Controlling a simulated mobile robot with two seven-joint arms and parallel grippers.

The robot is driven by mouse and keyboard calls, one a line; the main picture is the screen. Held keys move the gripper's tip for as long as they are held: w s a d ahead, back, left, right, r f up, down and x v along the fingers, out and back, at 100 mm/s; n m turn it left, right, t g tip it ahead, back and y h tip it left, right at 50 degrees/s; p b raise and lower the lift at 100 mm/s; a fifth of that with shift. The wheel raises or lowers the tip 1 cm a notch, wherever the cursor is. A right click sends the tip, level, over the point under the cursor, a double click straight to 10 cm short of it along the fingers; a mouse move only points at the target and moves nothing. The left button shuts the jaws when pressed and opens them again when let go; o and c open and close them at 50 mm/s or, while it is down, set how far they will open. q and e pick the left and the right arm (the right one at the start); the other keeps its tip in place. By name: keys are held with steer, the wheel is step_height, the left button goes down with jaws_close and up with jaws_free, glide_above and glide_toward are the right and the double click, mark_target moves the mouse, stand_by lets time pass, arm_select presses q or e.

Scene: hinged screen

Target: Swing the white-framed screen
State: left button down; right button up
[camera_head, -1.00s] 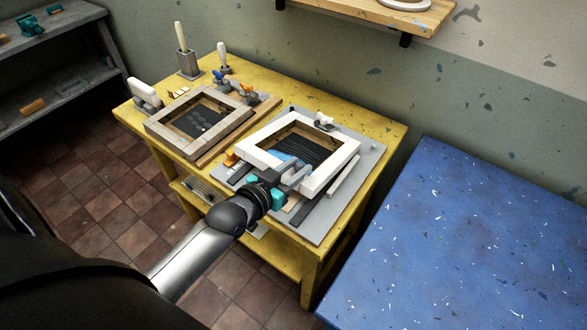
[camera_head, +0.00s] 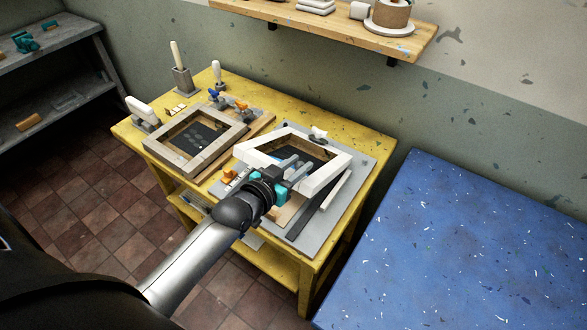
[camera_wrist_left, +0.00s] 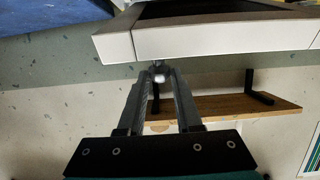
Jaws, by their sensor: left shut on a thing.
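The white-framed screen (camera_head: 322,179) is on the right part of the yellow table, tilted, with its near edge raised above a grey base board (camera_head: 345,206). Its dark mesh is partly hidden by my gripper. My left gripper (camera_head: 294,168) is at the frame's near side. In the left wrist view the white frame (camera_wrist_left: 215,40) crosses the top, and my left fingers (camera_wrist_left: 160,76) close on a small round knob just below its edge. My right gripper is not in view.
A second screen with a grey-beige frame (camera_head: 208,155) lies to the left on the yellow table (camera_head: 290,106). Small tools and clamps stand behind it. A blue-topped table (camera_head: 470,240) is at right; a wooden wall shelf (camera_head: 340,32) hangs above.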

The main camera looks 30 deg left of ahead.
arm_select(q)
steer(key=w+r+p, duration=0.2)
steer(key=r, duration=0.1)
steer(key=shift+d+r, duration=0.1)
steer(key=shift+d, duration=0.05)
steer(key=shift+w+r, duration=0.15)
steer(key=shift+f, duration=0.2)
steer(key=shift+r, duration=0.1)
steer(key=w+r+p, duration=0.3)
steer(key=w+r, duration=0.1)
steer(key=w, duration=0.1)
steer(key=shift+w+d+r, duration=0.4)
steer(key=shift+d, duration=0.05)
steer(key=c, duration=1.6)
jaws_free()
